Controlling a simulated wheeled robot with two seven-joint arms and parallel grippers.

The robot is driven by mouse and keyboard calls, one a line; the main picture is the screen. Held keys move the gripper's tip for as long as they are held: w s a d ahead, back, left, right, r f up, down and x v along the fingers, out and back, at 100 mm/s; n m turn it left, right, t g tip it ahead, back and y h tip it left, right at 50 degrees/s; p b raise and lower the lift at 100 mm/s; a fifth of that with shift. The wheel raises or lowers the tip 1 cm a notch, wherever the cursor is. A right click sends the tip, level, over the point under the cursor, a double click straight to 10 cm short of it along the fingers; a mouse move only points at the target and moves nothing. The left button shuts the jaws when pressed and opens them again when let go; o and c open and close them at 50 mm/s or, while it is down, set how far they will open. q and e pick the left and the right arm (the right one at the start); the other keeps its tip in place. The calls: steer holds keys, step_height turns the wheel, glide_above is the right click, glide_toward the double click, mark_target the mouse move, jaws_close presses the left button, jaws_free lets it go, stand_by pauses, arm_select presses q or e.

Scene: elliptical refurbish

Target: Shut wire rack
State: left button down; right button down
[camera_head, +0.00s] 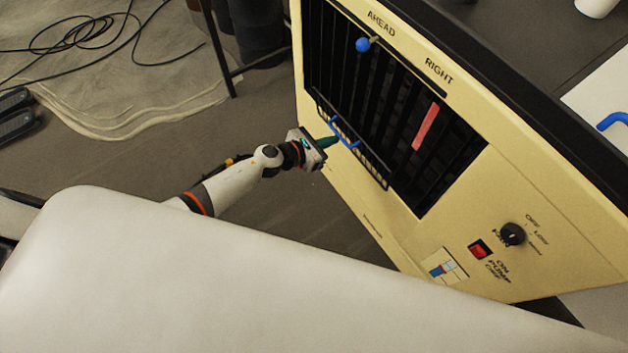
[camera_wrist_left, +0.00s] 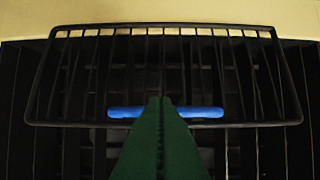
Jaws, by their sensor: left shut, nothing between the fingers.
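The wire rack (camera_head: 368,168) is a black wire frame low on the dark louvred opening of a cream panel. It has a blue bar handle (camera_head: 345,135). In the left wrist view the rack (camera_wrist_left: 287,85) spans the picture, with its blue handle (camera_wrist_left: 205,112) across the middle. My left gripper (camera_head: 333,140) has dark green fingers. They are shut together and empty, with the tips (camera_wrist_left: 160,102) in front of the handle's middle and hiding part of it. I cannot tell whether they touch it. My right gripper is not in view.
The cream panel (camera_head: 400,230) carries a blue knob (camera_head: 362,45), a red strip (camera_head: 425,127), a black dial (camera_head: 513,234) and a red switch (camera_head: 480,250). A white rounded surface (camera_head: 200,280) fills the foreground. Black cables (camera_head: 70,35) lie on the floor at upper left.

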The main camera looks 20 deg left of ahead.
arm_select(q)
steer(key=shift+w+d+r, duration=0.6)
steer(key=shift+w+r, duration=0.05)
steer(key=shift+w, duration=0.15)
